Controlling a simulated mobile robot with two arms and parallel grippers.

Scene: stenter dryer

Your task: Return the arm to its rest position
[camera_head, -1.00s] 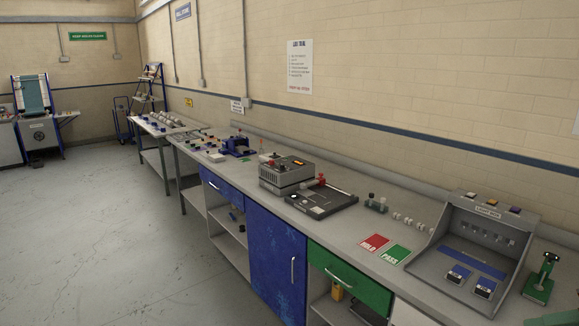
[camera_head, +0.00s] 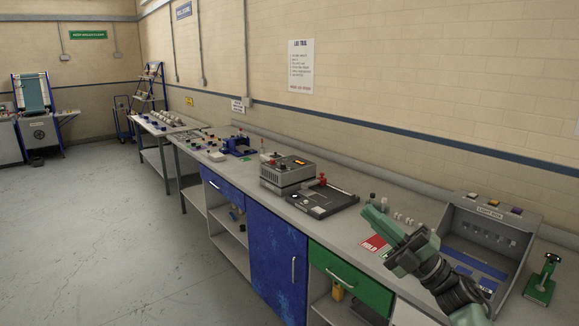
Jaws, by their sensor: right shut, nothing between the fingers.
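My right gripper (camera_head: 377,222) reaches in from the lower right of the head view, with its dark and green arm behind it. It is shut and empty, held above the bench in front of the light box (camera_head: 488,235). It hides most of the green PASS card and part of the red HOLD card (camera_head: 374,243). My left gripper is not in view.
The long grey bench (camera_head: 345,225) runs along the wall. A grey instrument (camera_head: 287,172) and a flat black device (camera_head: 321,199) stand left of my gripper. A green stand (camera_head: 542,279) is at the far right. The floor (camera_head: 130,235) at left is clear.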

